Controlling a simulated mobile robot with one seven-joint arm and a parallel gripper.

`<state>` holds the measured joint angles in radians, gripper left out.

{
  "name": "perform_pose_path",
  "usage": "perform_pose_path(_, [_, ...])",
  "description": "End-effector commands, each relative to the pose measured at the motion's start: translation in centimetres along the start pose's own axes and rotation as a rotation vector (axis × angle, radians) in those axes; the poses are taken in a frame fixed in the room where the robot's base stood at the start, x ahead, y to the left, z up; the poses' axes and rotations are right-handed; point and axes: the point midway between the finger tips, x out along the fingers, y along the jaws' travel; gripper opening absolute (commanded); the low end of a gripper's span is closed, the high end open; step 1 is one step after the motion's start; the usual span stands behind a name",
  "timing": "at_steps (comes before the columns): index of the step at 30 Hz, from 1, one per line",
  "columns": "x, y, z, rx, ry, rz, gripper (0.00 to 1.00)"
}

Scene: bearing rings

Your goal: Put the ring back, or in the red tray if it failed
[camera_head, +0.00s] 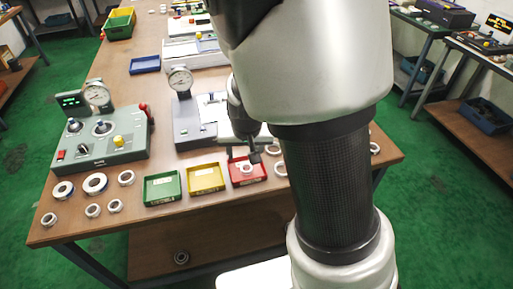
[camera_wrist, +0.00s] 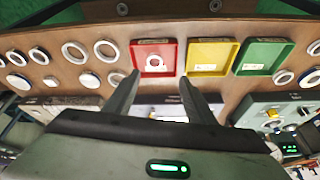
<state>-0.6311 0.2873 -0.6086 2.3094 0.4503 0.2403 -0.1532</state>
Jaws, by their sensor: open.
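The red tray (camera_head: 250,182) stands at the front of the bench, right of the yellow one. A pale ring (camera_wrist: 155,61) lies in the red tray (camera_wrist: 170,50) in the wrist view, with a small light label piece or ring part under it that I cannot make out. My gripper (camera_wrist: 160,78) is open, its two fingers apart with nothing between them, near the edge of the red tray. In the head view my gripper (camera_head: 254,156) hangs at the tray, and my arm hides part of the bench to its right.
The yellow tray (camera_head: 205,190) and green tray (camera_head: 162,199) stand to the left. Several rings (camera_head: 95,183) lie on the bench at left, others right of the red tray (camera_head: 280,168). Dial gauge devices (camera_head: 100,150) stand behind. A blue tray (camera_head: 145,65) lies farther back.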

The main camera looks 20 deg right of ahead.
Motion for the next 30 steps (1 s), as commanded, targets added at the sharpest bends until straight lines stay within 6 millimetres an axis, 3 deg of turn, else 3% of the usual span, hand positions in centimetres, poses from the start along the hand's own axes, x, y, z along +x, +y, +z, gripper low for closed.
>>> perform_pose_path(8, [-12.6, -1.3, 2.1, -0.037, -0.007, -0.218, 0.5])
perform_pose_path(12, [-19.1, 0.3, 4.4, -0.106, 0.039, -0.214, 0.5])
perform_pose_path(15, [-22.3, 1.9, 6.3, -0.147, 0.072, -0.162, 0.5])
perform_pose_path(21, [-25.2, 4.1, 8.9, -0.18, 0.108, -0.06, 0.5])
perform_pose_path(30, [-25.6, 4.5, 9.3, -0.185, 0.11, -0.04, 0.5])
